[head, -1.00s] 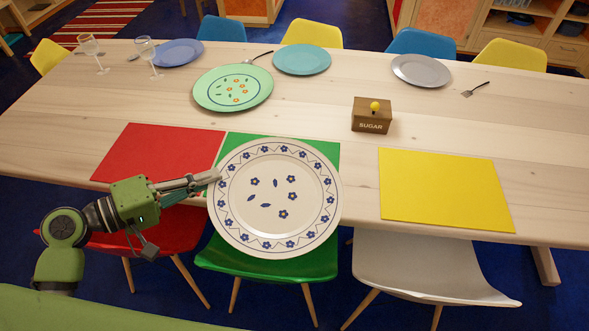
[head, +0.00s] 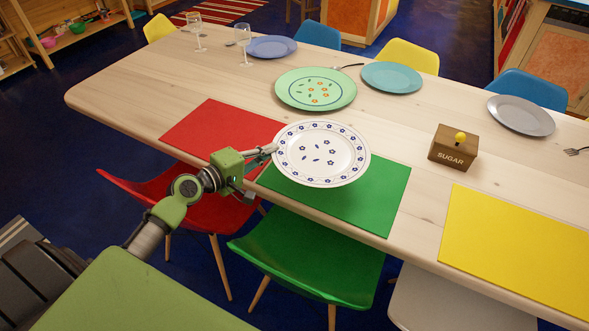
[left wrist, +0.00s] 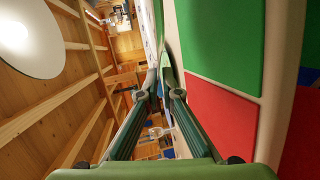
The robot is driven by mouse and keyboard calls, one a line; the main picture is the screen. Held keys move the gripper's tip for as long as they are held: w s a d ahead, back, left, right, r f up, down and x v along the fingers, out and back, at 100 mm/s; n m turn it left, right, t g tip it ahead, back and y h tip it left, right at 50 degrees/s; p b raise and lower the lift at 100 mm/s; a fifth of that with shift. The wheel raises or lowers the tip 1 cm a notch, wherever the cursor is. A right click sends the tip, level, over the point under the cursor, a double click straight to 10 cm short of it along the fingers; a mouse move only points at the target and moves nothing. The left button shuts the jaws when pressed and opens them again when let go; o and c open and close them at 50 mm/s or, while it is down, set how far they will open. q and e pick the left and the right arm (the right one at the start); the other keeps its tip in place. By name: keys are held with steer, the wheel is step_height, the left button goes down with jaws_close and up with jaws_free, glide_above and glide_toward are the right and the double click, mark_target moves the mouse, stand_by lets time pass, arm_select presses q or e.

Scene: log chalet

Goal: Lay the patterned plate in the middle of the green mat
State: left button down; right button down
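My left gripper (head: 273,149) is shut on the plate's left rim. In the left wrist view the plate (left wrist: 151,32) is nearly edge-on at the fingertips (left wrist: 160,86), seemingly a little above the table. The green mat (left wrist: 225,35) also shows there. The plate hides the mat's back left area. My right gripper is not in view.
A red mat (head: 220,134) lies to the left and a yellow mat (head: 520,245) to the right. A green plate (head: 315,77) with orange flowers is behind, and a sugar box (head: 453,150) is to the right. Wine glasses (head: 245,50) and other plates stand farther back.

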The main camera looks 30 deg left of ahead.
arm_select(q)
steer(key=w+d+f, duration=0.2)
steer(key=f, duration=0.1)
steer(key=w+d+f+b, duration=0.1)
steer(key=d+f, duration=0.1)
steer(key=f, duration=0.1)
steer(key=f+b, duration=0.1)
steer(key=f, duration=0.1)
steer(key=shift+w+d+f, duration=0.15)
steer(key=shift+d, duration=0.15)
steer(key=shift+f, duration=0.45)
steer(key=c, duration=2.5)
jaws_free()
steer(key=shift+c, duration=0.2)
steer(key=shift+s+f, duration=0.1)
steer(key=shift+s, duration=0.15)
